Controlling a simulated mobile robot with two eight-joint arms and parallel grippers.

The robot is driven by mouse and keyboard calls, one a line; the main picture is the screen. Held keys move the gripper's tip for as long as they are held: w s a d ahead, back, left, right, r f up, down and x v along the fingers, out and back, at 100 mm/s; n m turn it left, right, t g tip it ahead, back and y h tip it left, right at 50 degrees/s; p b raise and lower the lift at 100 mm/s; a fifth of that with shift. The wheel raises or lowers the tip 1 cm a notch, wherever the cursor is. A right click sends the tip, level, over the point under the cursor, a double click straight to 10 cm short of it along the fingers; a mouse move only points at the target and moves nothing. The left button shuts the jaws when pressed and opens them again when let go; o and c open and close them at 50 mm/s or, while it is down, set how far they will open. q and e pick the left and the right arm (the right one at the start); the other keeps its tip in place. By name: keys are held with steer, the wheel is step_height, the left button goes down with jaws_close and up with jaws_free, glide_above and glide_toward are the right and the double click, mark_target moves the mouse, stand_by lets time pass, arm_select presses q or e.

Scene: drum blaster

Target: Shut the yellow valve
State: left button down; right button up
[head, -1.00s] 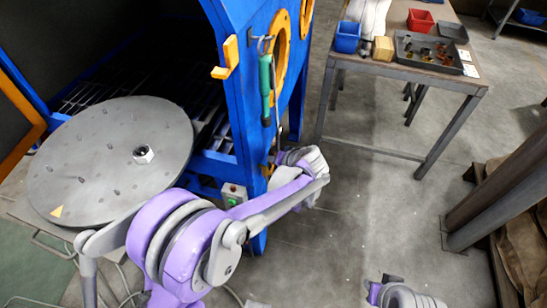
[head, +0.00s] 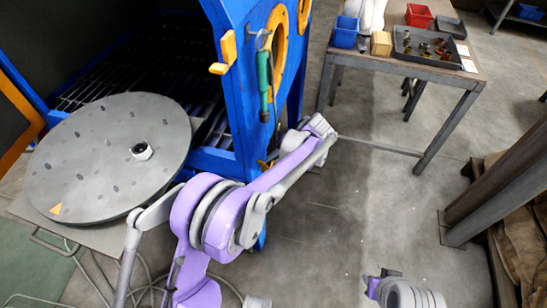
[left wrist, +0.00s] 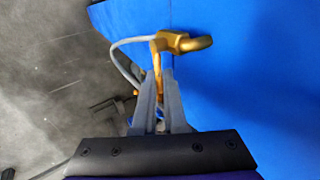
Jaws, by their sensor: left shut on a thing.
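The yellow valve (left wrist: 182,43) shows in the left wrist view as a yellow lever on a stem, in front of the blue cabinet wall (left wrist: 245,90). My left gripper (left wrist: 161,72) is shut on the valve, its two grey fingers on either side of the yellow stem. In the head view a small yellow part, likely the valve (head: 263,165), shows low on the blue cabinet's side, beside my left wrist. My left fingertips are mostly hidden there. Part of my right arm shows at the bottom edge; its fingers cannot be seen.
The blue blaster cabinet (head: 228,105) stands open, with a round grey turntable (head: 95,165) in front. A green-handled tool (head: 264,80) hangs on its side. A workbench (head: 400,63) with bins stands behind right. A brown post (head: 500,185) is at right; the floor between is clear.

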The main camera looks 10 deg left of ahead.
arm_select(q)
steer(key=c, duration=1)
jaws_free()
steer(key=shift+o, duration=0.2)
steer(key=w+p+v, duration=0.1)
steer(key=v, duration=0.9)
steer(key=shift+s+d+r, duration=0.2)
steer(key=shift+s+r, duration=0.15)
steer(key=shift+s, duration=0.15)
